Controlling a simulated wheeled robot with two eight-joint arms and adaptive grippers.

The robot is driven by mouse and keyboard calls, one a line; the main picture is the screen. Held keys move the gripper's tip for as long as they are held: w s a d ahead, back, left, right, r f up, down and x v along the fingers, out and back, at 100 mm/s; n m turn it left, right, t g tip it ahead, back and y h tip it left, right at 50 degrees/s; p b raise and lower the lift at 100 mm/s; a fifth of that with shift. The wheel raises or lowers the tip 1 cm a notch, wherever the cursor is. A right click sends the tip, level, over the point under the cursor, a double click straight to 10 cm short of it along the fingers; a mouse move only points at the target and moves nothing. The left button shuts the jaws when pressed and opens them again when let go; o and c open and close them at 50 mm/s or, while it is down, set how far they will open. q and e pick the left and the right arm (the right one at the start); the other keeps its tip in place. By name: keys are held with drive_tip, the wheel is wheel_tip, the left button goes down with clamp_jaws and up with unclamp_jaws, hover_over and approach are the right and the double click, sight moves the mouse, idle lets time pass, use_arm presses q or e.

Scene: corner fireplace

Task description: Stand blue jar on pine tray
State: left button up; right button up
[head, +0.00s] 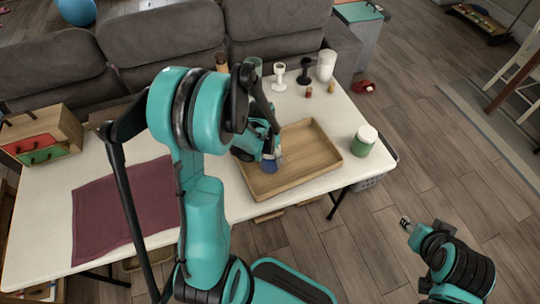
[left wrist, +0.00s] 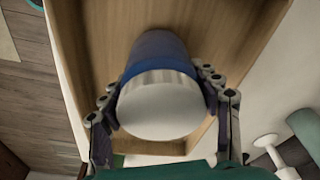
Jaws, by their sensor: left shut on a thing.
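The blue jar (left wrist: 157,50) has a white lid facing the left wrist camera. My left gripper (left wrist: 160,88) is shut on it, one finger on each side near the lid. In the head view the blue jar (head: 269,165) is small and mostly hidden by my gripper, at the left part of the pine tray (head: 322,164). The tray's wooden floor and walls surround the jar in the left wrist view. I cannot tell whether the jar's base touches the tray floor. My right gripper (head: 405,223) is off the table at right; its finger opening is unclear.
A green jar with a white lid (head: 364,141) stands right of the tray. White and black stands (head: 279,77), a white canister (head: 326,66) and small jars are behind it. A maroon cloth (head: 115,210) lies left. The tray's right half is empty.

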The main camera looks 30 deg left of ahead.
use_arm(q)
drive_tip(key=shift+f, duration=0.2)
drive_tip(key=o, duration=1.3)
drive_tip(key=shift+r, duration=0.1)
